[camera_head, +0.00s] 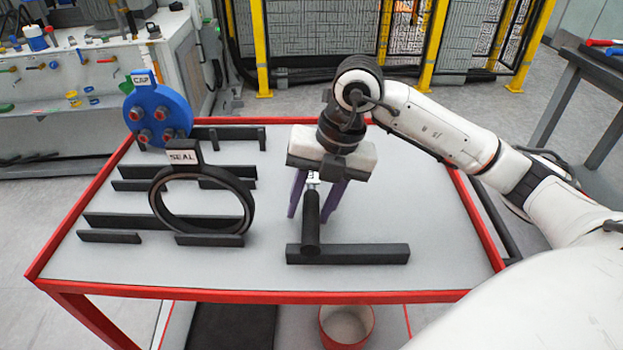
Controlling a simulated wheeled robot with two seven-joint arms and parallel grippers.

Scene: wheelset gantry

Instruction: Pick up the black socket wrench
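The black socket wrench (311,220) is near the front middle of the table, its dark handle end toward me and its pale metal part running up under the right gripper. The handle end overlaps a long black bar (365,253); I cannot tell whether it rests on it. My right gripper (310,216) comes down from above, with its purple fingers spread either side of the wrench. Gaps show between the fingers and the handle, so it is open. The wrench's far end is hidden under the gripper body. My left gripper is not in view.
The red-rimmed table (440,225) has clear surface on its right. On its left, a black ring labelled SEAL (249,212) and a blue disc labelled CAP (175,105) stand among several black bars. A red round container (346,338) is below the front edge.

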